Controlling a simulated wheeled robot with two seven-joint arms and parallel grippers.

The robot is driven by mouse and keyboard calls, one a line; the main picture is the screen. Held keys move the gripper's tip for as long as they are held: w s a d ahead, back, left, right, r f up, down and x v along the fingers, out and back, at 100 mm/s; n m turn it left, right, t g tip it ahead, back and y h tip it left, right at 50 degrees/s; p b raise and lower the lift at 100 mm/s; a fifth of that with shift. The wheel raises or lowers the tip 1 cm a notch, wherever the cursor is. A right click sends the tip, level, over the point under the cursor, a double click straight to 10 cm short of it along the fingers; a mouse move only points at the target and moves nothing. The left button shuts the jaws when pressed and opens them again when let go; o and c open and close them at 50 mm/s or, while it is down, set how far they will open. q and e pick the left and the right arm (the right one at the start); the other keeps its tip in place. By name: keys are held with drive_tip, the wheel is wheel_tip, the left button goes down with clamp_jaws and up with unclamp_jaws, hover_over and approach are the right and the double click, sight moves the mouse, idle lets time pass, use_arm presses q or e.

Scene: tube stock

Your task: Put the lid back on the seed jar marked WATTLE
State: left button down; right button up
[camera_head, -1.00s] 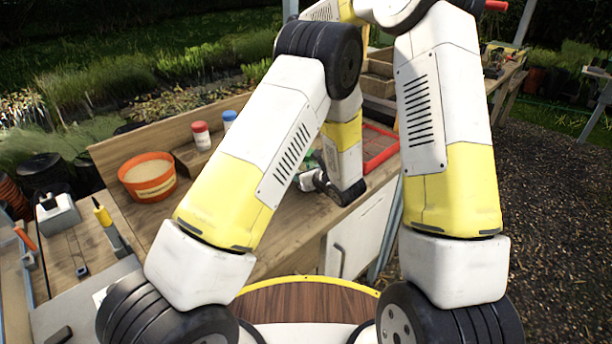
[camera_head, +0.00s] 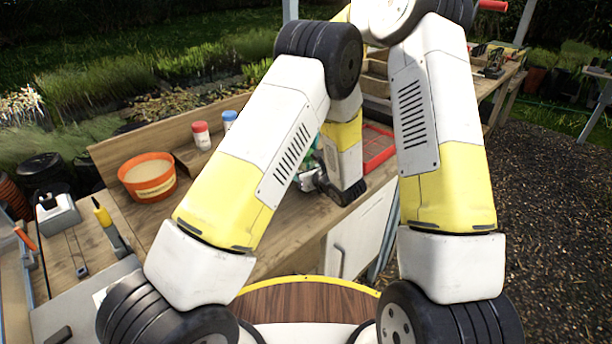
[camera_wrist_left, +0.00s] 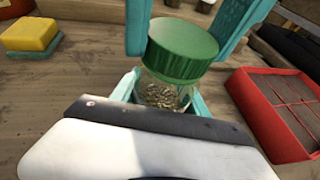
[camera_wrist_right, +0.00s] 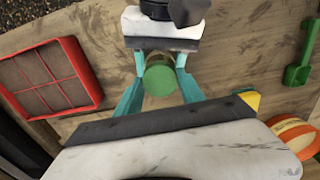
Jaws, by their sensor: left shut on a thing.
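A clear glass jar (camera_wrist_left: 160,93) with seeds inside stands upright between the fingers of my left gripper (camera_wrist_left: 165,98), which is shut on it. A green lid (camera_wrist_left: 182,48) sits at the jar's mouth; whether it is fully seated I cannot tell. The fingers of my right gripper (camera_wrist_right: 160,82) are on both sides of the lid (camera_wrist_right: 160,78), very close to it. Whether they press on it is not clear. No WATTLE marking shows on the jar. In the head view my left arm mostly hides the jar and grippers.
A red tray with a grid (camera_wrist_left: 280,112) lies beside the jar. A yellow and green block (camera_wrist_left: 30,35) lies on the other side. An orange bowl (camera_head: 148,185), a red-capped jar (camera_head: 201,137) and a blue-capped jar (camera_head: 229,118) stand along the bench. A green tool (camera_wrist_right: 303,60) lies nearby.

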drive_tip(key=c, duration=0.7)
drive_tip(key=o, duration=1.5)
drive_tip(key=shift+r, duration=0.1)
use_arm(q)
drive_tip(key=shift+c, duration=2.4)
unclamp_jaws()
use_arm(e)
wheel_tip(320, 180, up, 12)
